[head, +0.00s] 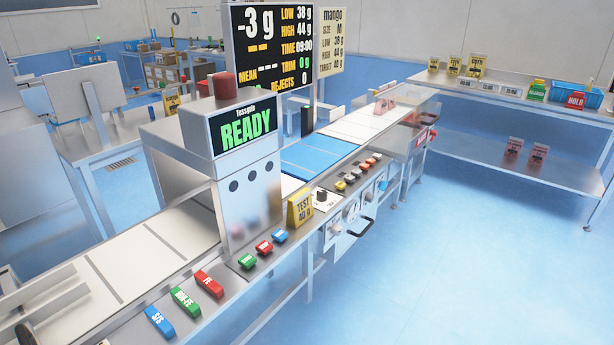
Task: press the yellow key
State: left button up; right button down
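A row of small coloured keys (357,172) sits on the sloping front panel of the conveyor line, right of the yellow TEST 40 g sign. A small yellow key (341,185) appears at the near end of this row; the keys are too small to read. Nothing touches them. Neither of my grippers is in view.
The checkweigher display (244,130) reads READY. The dark board (272,45) shows -3 g. Green, red and blue buttons (263,247) and labelled blocks (186,301) lie along the near ledge. A side table (510,150) stands at the right. The blue floor in front is clear.

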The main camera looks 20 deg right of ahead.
aim_at(340, 185)
jog(key=i+l, duration=0.25)
jog(key=i+l+u, duration=0.1)
jog(key=l, duration=0.35)
jog(key=i+l+u, duration=0.1)
jog(key=i+l, duration=0.45)
jog(key=l, duration=0.2)
jog(key=i+l+u, duration=0.1)
jog(key=l, duration=0.25)
jog(key=i+l, duration=0.3)
jog(key=i+l+u, duration=0.15)
jog(key=l, duration=0.35)
jog(key=i, duration=0.05)
